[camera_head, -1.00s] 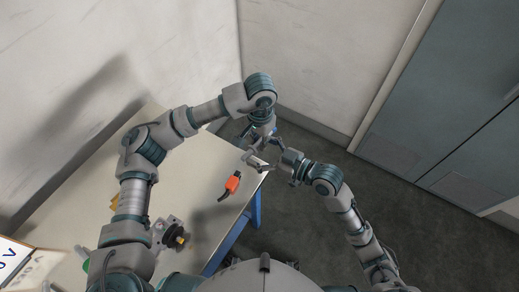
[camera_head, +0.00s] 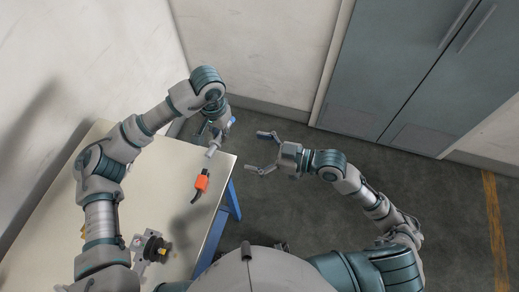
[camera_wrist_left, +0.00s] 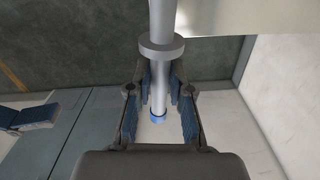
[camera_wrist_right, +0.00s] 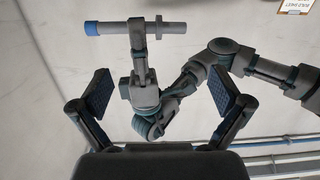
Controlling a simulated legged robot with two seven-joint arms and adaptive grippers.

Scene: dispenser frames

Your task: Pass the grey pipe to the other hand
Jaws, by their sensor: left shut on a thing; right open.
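The grey pipe (camera_head: 212,150) has a blue end and a collar. My left gripper (camera_head: 221,132) is shut on it, holding it by the far corner of the table. In the left wrist view the pipe (camera_wrist_left: 161,56) runs between the fingers, its blue end pointing away. My right gripper (camera_head: 257,152) is open and empty, to the right of the pipe with a clear gap. In the right wrist view the pipe (camera_wrist_right: 170,28) lies crosswise beyond the open fingers, blue end to the left, held by my left gripper.
The pale table (camera_head: 165,190) stands at the left. On it are an orange-and-black tool (camera_head: 201,182) and a grey device with a dark knob (camera_head: 154,248). A blue-grey cabinet (camera_head: 410,60) stands at the back right. The floor right of the table is open.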

